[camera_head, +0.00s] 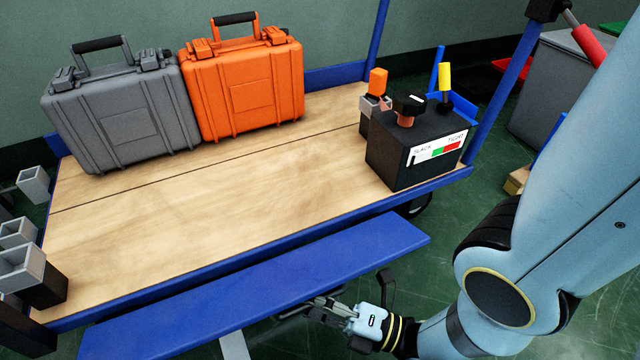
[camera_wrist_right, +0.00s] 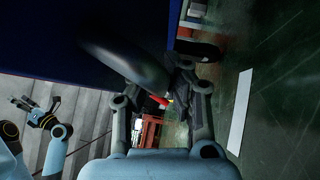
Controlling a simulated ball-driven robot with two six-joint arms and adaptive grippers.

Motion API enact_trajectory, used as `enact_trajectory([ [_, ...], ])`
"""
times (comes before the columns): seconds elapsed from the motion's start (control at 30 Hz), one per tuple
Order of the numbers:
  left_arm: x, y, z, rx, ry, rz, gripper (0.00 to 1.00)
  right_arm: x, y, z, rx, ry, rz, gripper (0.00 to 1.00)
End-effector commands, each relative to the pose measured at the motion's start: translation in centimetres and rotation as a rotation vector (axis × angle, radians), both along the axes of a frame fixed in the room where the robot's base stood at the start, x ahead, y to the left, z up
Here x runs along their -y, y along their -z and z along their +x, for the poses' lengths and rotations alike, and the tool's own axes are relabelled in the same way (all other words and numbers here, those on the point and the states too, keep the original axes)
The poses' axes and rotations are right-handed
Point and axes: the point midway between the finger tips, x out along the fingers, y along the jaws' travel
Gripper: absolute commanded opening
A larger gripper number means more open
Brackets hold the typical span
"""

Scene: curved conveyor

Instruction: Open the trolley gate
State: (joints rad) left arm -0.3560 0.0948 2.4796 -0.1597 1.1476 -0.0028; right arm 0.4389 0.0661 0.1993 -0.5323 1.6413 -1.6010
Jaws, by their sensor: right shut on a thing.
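The trolley (camera_head: 200,165) has a wooden deck and a blue frame. Its gate, a long blue panel (camera_head: 270,275), lies along the near side, just outside the deck edge, with its broad face showing from above. The panel also fills the upper left of the right wrist view (camera_wrist_right: 50,30). My right gripper (camera_head: 318,308) is at the panel's lower outer edge. It is shut on a dark rounded handle (camera_wrist_right: 125,62) beside the blue panel; the exact contact is dark and partly hidden. My left gripper (camera_wrist_right: 37,108) shows small in the right wrist view, fingers apart and empty.
A grey case (camera_head: 125,115) and an orange case (camera_head: 245,90) stand at the deck's back. A black box with a slack/tight gauge (camera_head: 415,150) stands at the deck's right end. Grey square tubes (camera_head: 20,265) are at the left. Green floor (camera_head: 440,255) is open at the right.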

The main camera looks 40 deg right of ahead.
Motion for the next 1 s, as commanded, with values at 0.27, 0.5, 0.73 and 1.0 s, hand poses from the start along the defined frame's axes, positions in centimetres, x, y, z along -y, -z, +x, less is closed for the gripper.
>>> enact_trajectory([
  [0.27, -0.01, 0.12, 0.04, -0.003, 0.0, 0.0, 0.46, -0.79, 0.51, -1.05, -0.022, -0.012, 0.003, 0.0],
  [0.5, -0.01, 0.13, 0.05, -0.003, 0.0, 0.0, 0.46, -0.8, 0.52, -1.05, -0.023, -0.012, 0.004, 0.13],
  [0.73, -0.01, 0.11, 0.06, -0.003, 0.0, 0.0, 0.46, -0.68, 0.38, -0.72, -0.017, -0.009, 0.002, 0.38],
  [1.0, -0.03, 0.09, 0.12, -0.004, -0.003, -0.002, 0.46, -0.56, 0.23, -0.41, -0.01, -0.006, 0.001, 0.38],
])
